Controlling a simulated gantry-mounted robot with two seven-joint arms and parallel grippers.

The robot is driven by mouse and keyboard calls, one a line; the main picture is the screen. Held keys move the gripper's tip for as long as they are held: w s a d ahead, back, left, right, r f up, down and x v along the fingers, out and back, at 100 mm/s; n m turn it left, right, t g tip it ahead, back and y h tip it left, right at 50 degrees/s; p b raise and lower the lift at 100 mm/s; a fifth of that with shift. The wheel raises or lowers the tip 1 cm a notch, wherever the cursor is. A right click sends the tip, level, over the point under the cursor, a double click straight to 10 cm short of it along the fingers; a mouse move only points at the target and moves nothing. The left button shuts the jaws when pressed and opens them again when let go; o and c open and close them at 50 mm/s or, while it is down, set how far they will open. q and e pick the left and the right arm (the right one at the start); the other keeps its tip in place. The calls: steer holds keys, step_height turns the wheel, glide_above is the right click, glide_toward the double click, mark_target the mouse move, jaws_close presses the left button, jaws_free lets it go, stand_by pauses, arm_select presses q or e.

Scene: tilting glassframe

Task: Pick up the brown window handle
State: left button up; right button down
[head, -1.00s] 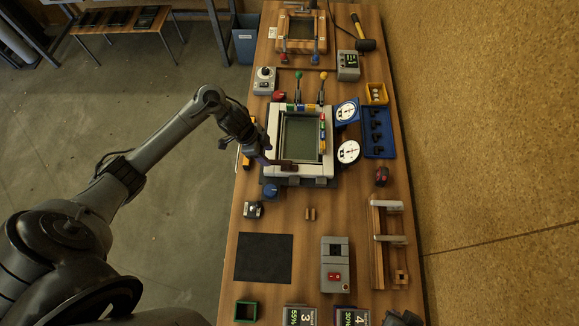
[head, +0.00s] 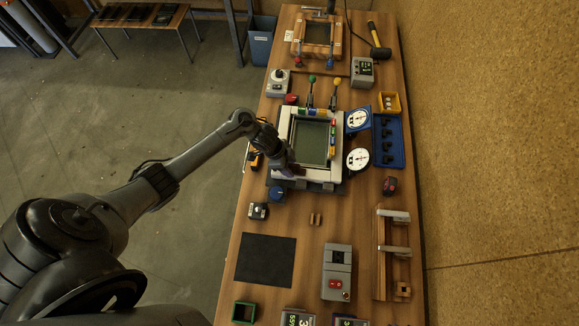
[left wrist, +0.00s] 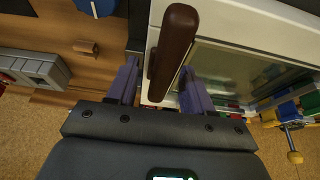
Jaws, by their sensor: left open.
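The brown window handle (left wrist: 172,50) shows large in the left wrist view, a dark brown bar over the near corner of the white window frame (left wrist: 155,15). My left gripper (left wrist: 159,66) is open, with one purple finger on each side of the bar; the bar looks closer to the right-hand finger. Contact cannot be told. In the head view my left gripper (head: 286,168) is at the near left corner of the white window frame (head: 284,128) and mostly hides the handle. My right gripper is not in view.
Beside the frame are a blue knob box (head: 277,194), white dial gauges (head: 358,160) and a blue tray (head: 388,150) of black parts. Green and yellow levers (head: 311,92) stand behind it. A small brown piece (head: 315,219) and black mat (head: 266,260) lie nearer. Bare wood surrounds the small piece.

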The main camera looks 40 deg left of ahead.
arm_select(q)
steer(key=shift+w+d+f, duration=0.1)
steer(key=shift+f, duration=0.3)
jaws_close()
steer(key=shift+r, duration=0.1)
step_height(320, 180, up, 10)
steer(key=shift+f+p, duration=0.1)
steer(key=shift+p, duration=0.5)
steer(key=shift+r+p, duration=0.35)
steer(key=shift+r, duration=0.15)
step_height(320, 180, up, 4)
steer(key=p, duration=0.4)
steer(key=shift+f, duration=0.2)
